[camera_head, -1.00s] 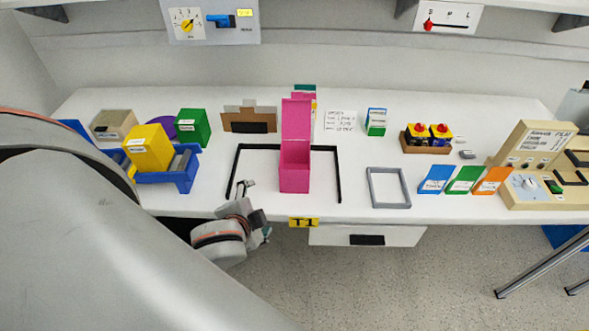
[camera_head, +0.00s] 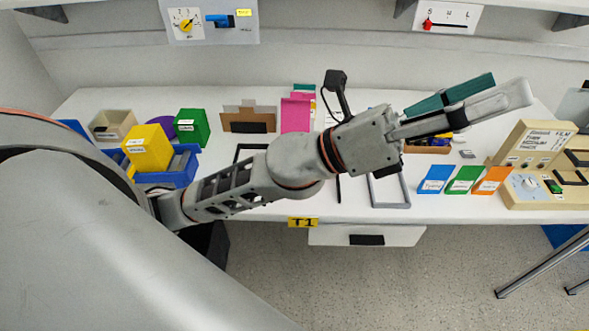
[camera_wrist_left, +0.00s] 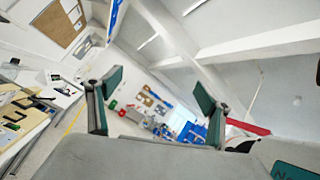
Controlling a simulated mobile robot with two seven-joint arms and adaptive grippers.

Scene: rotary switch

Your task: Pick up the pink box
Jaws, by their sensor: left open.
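The pink box (camera_head: 295,115) stands on the white table in the head view. My left gripper (camera_head: 503,92) is in the upper right of the head view, well right of the pink box, pointing up and right. Its fingers are apart and nothing is between them. In the left wrist view the two green-padded fingers are spread wide around empty space (camera_wrist_left: 158,100), and the pink box does not show there. My right gripper is not in view.
Yellow (camera_head: 148,148) and green (camera_head: 192,127) boxes stand at the left by a blue bin (camera_head: 172,181). A grey frame (camera_head: 391,203), coloured cards (camera_head: 464,180) and a beige panel (camera_head: 536,150) lie to the right. Wall panels (camera_head: 211,20) hang above the back.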

